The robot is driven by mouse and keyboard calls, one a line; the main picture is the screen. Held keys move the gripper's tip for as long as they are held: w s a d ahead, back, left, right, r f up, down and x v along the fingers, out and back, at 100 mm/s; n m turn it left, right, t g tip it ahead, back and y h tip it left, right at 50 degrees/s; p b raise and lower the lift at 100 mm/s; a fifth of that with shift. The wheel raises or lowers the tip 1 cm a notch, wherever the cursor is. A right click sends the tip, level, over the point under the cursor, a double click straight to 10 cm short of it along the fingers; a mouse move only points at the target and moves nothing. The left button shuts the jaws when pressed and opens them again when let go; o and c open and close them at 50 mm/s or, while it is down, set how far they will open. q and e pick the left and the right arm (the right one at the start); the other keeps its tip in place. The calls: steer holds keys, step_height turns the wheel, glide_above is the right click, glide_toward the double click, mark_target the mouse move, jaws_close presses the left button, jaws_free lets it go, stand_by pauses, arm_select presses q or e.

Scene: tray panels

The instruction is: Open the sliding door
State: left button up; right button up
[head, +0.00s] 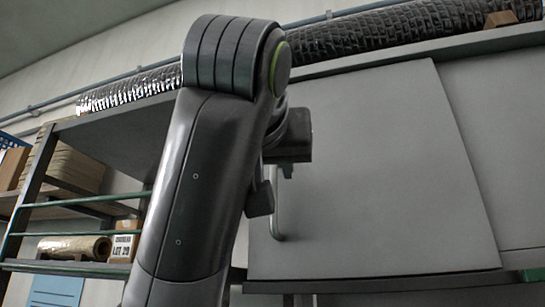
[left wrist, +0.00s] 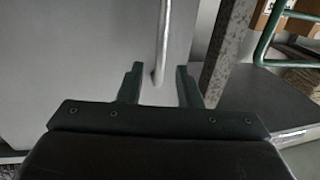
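The sliding door is a flat grey panel (head: 390,170), tilted in the head view, with a vertical metal bar handle (head: 277,218) near its left edge. My left gripper (head: 272,188) is in front of the handle, partly hidden by my own arm. In the left wrist view my left gripper (left wrist: 160,68) is open, and the handle bar (left wrist: 163,40) shows between its two fingers, with a gap on both sides. I cannot tell how deep the bar sits between them. The door panel (left wrist: 80,60) fills the left of that view. My right gripper is in neither view.
Left of the door is an open shelf unit with green rails (head: 80,200), a brown roll (head: 75,247) and a small labelled box (head: 122,247). A dark woven roll (head: 400,28) lies on top of the cabinet. A flat grey panel (head: 500,140) continues right of the door.

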mark_target(273, 178)
arm_select(q)
steer(key=w+p, duration=0.1)
steer(key=w, duration=0.2)
steer(key=shift+w+d, duration=0.15)
jaws_close()
